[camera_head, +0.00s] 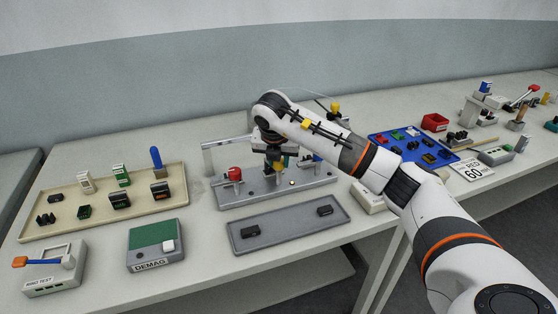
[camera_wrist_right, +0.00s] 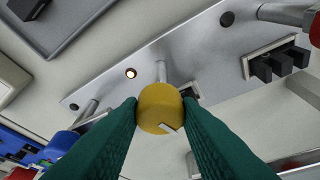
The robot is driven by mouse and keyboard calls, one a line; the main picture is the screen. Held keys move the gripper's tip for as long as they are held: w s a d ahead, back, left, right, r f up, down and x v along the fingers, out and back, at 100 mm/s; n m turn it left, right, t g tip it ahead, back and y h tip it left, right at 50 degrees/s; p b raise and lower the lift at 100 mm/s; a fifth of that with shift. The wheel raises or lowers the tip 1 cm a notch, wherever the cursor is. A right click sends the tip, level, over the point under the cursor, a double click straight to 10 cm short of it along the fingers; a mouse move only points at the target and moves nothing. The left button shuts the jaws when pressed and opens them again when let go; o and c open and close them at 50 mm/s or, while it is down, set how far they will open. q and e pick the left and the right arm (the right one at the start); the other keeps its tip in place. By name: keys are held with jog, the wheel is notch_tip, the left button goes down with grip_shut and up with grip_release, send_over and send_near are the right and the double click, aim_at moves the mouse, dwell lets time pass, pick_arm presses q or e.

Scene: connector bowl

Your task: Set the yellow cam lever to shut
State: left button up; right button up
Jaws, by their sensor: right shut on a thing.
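The yellow cam lever's round knob (camera_wrist_right: 160,104) sits between the two green fingers of my right gripper (camera_wrist_right: 163,120) in the right wrist view. The gripper is shut on it. A metal stem (camera_wrist_right: 162,72) runs from the knob towards the grey fixture plate (camera_wrist_right: 205,50). In the head view my right gripper (camera_head: 276,164) points down over the fixture plate (camera_head: 252,197), with the yellow knob (camera_head: 279,168) at its tips. My arm hides part of the fixture. I cannot tell the lever's exact angle. My left gripper is not in view.
A red knob (camera_head: 235,174) stands on the fixture's left. A grey tray (camera_head: 290,232) lies in front, a beige tray (camera_head: 150,213) to the left and a blue mat (camera_head: 408,153) with small parts to the right. A yellow-topped post (camera_head: 335,107) stands behind my arm.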

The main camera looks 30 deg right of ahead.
jog(key=shift+w+m+g+h, duration=0.1)
jog(key=shift+m+g+h, duration=0.25)
jog(key=shift+m, duration=1.25)
jog(key=o, duration=1)
jog(key=shift+c, duration=0.2)
jog(key=shift+a+r, duration=0.1)
jog(key=v, duration=1.1)
jog(key=shift+r, duration=0.4)
